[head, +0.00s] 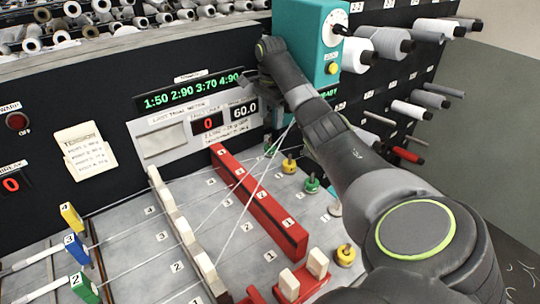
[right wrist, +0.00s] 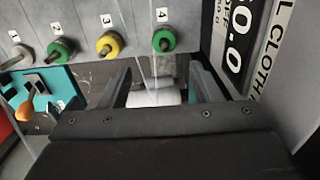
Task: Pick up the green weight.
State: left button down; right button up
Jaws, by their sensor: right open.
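Two green weights show. My right gripper (right wrist: 158,78) is open. The label 4 weight lies just beyond its fingertips, apart from them. Pale threads and a white cylinder (right wrist: 154,98) show between the fingers. My left gripper is in neither view.
A yellow weight (head: 289,163) and a pale weight (head: 335,208) stand in the same row. Another yellow weight (head: 345,256) is nearer. A red bar (head: 258,205) crosses the bed with taut threads over it. A teal box (head: 310,40) and the display panel rise behind.

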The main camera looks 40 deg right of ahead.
aim_at(270, 139)
notch_tip(270, 139, down, 6)
jog(key=shift+r+p, duration=0.1)
jog(key=shift+p, duration=0.5)
jog(key=shift+w+d+f+p, duration=0.1)
jog(key=shift+f+p, duration=0.05)
jog(key=shift+f, duration=0.8)
jog(key=shift+w+d+f+p, duration=0.1)
jog(key=shift+w+f+p, duration=0.1)
jog(key=shift+f, duration=0.8)
jog(key=shift+w+f+p, duration=0.1)
jog(key=shift+f+p, duration=0.05)
jog(key=shift+f, duration=0.8)
jog(key=shift+c, duration=0.4)
jog(key=c, duration=1)
jog(key=shift+r, duration=0.15)
jog(key=shift+r+p, duration=0.7)
jog(key=shift+p, duration=0.15)
notch_tip(270, 139, up, 5)
jog(key=p, duration=0.5)
jog(key=shift+r, duration=0.15)
